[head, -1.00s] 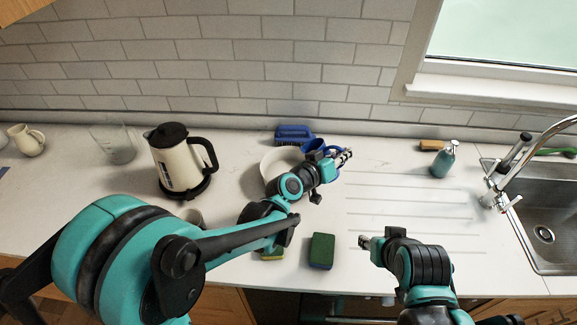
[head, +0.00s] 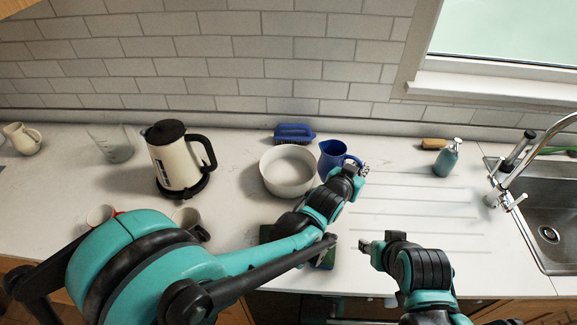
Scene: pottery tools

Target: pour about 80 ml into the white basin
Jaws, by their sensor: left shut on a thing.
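The white basin (head: 288,172) stands on the counter in the middle of the head view. Its inside looks plain white; I cannot make out a liquid level. A blue jug (head: 331,156) is just right of the basin, roughly upright. My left gripper (head: 359,170) is shut on the blue jug at its handle side, partly hiding the handle. I cannot tell whether the jug touches the counter. My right gripper (head: 364,246) is low in the view, pointing left and apart from everything; its jaw opening is unclear.
A cream kettle (head: 174,160), a glass beaker (head: 113,146) and a cream pitcher (head: 22,139) stand left. A blue brush (head: 294,132) lies behind the basin. A green sponge (head: 327,259) is partly under my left arm. A soap bottle (head: 448,157) and sink (head: 550,225) are right.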

